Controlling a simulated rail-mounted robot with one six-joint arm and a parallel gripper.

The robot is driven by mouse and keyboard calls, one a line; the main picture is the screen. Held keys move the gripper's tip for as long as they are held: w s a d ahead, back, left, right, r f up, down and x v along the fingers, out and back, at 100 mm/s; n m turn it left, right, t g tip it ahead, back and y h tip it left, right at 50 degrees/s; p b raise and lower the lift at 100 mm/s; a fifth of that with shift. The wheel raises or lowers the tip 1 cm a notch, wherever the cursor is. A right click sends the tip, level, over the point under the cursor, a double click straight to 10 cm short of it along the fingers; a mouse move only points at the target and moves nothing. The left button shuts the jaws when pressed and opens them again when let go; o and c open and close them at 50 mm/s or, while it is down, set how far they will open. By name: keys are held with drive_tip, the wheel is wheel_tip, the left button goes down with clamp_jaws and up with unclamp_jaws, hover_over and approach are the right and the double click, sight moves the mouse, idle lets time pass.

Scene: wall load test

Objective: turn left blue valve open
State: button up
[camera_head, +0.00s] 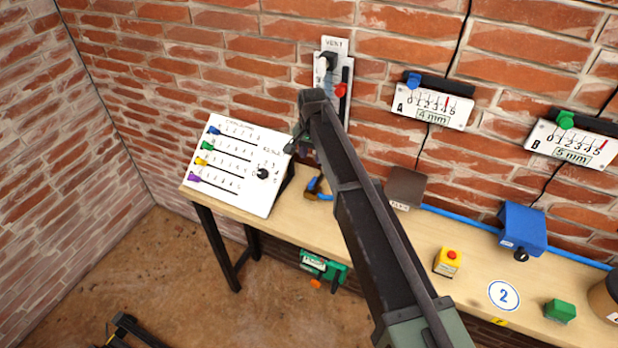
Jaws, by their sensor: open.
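A small brass valve with a blue handle (313,186) sits at the back of the wooden bench, at the left end of a blue hose. It is just left of my arm and partly crowded by it. The handle's exact angle is too small to tell. My gripper (303,146) is at the far end of my arm, above the valve and close to the brick wall. It is mostly hidden behind my arm's end, so its fingertips do not show clearly. I see nothing held, and it appears apart from the valve.
A white slider panel (238,160) stands left of the valve. A vent lever panel (333,80) is on the wall above. A brown box (405,187), a blue box (522,228) and a yellow button box (447,262) lie to the right. Bare bench shows between them.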

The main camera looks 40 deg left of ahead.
sight(313, 181)
drive_tip(key=f+b, duration=1.1)
drive_tip(key=shift+d, duration=0.2)
drive_tip(key=shift+r, duration=0.1)
drive_tip(key=shift+r, duration=0.1)
drive_tip(key=shift+c, duration=0.4)
clamp_jaws()
